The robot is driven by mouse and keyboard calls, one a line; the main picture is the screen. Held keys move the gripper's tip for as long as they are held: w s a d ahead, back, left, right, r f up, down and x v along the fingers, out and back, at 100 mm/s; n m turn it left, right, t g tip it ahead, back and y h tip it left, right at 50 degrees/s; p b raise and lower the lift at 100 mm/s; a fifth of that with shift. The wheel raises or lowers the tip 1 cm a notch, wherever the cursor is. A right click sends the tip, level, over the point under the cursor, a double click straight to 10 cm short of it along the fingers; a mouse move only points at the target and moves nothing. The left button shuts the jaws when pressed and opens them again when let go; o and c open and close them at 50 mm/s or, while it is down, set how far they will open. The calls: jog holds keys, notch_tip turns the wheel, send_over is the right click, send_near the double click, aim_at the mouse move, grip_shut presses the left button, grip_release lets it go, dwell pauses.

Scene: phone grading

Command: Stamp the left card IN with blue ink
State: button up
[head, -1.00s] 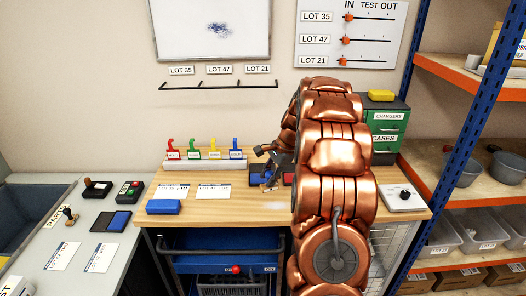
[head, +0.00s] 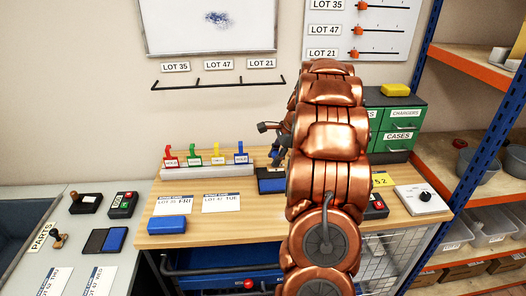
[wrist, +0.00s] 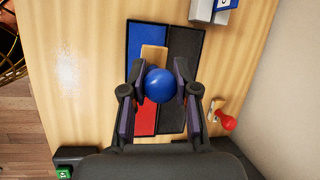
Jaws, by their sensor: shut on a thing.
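My gripper (wrist: 150,95) is shut on a stamp with a round blue knob (wrist: 159,84) and a tan wooden base (wrist: 153,54). The stamp is over the ink pad, which has a blue half (wrist: 137,38), a red half (wrist: 144,122) and a dark lid (wrist: 187,45). The base overlaps the blue half in the wrist view; whether it touches the ink is unclear. The stamp's face is hidden. In the head view, my arm partly covers the gripper (head: 275,153). The left card (head: 171,205), LOT 35 FRI, lies flat on the wooden bench beside the LOT 47 TUE card (head: 221,203).
A blue block (head: 167,224) lies before the left card. A rack with coloured tags (head: 206,171) stands behind the cards. A red-knobbed object (wrist: 228,122) is beside the pad. On the grey table are two more cards, a wooden-handled stamp (head: 57,240) and another pad (head: 104,240).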

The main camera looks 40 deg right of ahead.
aim_at(274, 170)
jog(key=shift+d+f, duration=0.1)
jog(key=shift+b+x, duration=0.7)
jog(key=shift+x, duration=0.5)
jog(key=shift+s+f+b, duration=0.2)
jog(key=shift+f+b, duration=0.8)
jog(key=shift+f, duration=0.8)
jog(key=shift+f, duration=0.5)
jog(key=shift+r+p, duration=1.75)
jog(key=shift+r, duration=1.75)
